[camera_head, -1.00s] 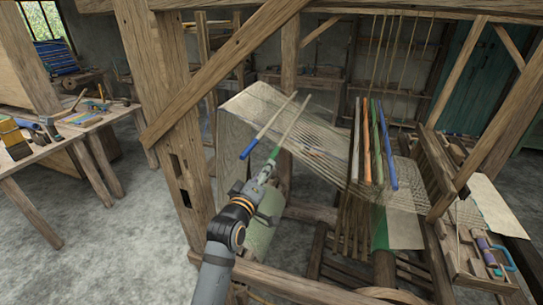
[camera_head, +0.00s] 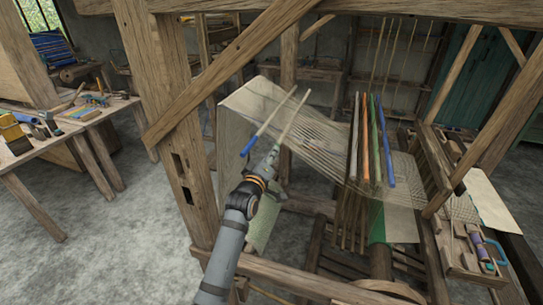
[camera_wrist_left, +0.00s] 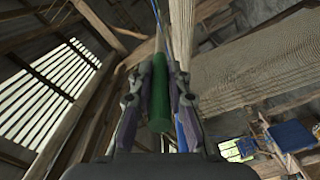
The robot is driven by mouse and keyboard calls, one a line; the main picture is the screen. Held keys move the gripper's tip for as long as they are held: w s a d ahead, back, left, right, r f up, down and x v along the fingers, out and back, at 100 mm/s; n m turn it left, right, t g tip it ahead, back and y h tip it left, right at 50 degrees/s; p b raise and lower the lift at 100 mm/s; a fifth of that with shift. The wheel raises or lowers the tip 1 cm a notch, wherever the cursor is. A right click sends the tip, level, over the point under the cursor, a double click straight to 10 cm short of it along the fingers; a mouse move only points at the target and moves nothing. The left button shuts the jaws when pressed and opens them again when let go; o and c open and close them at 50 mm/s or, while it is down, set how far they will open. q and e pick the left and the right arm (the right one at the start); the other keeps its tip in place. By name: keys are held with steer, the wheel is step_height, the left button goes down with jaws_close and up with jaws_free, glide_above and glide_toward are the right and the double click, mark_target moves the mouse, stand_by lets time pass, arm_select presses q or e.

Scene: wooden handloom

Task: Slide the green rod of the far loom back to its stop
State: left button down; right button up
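The pale rod (camera_head: 296,115) with the green end lies slanted over the left end of the loom's warp (camera_head: 262,102). My left gripper (camera_head: 276,151) is at its near end and hides the green part in the head view. In the left wrist view the green end (camera_wrist_left: 160,95) sits between the two fingers (camera_wrist_left: 160,68), which hug it closely on both sides and look shut on it. A rod with a blue end (camera_head: 249,147) lies beside it to the left; some blue shows behind the right finger in the wrist view (camera_wrist_left: 181,132). My right gripper is out of view.
A thick wooden post (camera_head: 172,150) and a diagonal brace (camera_head: 215,75) stand close left of my arm. Several upright coloured rods (camera_head: 377,140) stand at the loom's right part. A low beam (camera_head: 290,278) crosses in front. A tool bench (camera_head: 60,125) is at the left.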

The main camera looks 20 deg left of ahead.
stand_by(0.3)
arm_select(q)
steer(key=a, duration=0.1)
steer(key=a+r+p, duration=0.1)
steer(key=a, duration=0.2)
steer(key=shift+w+a+r, duration=0.1)
steer(key=shift+r, duration=0.15)
steer(key=c, duration=1.7)
jaws_free()
steer(key=shift+c, duration=0.2)
steer(key=o, duration=0.4)
steer(key=shift+a, duration=0.3)
steer(key=shift+o, duration=0.2)
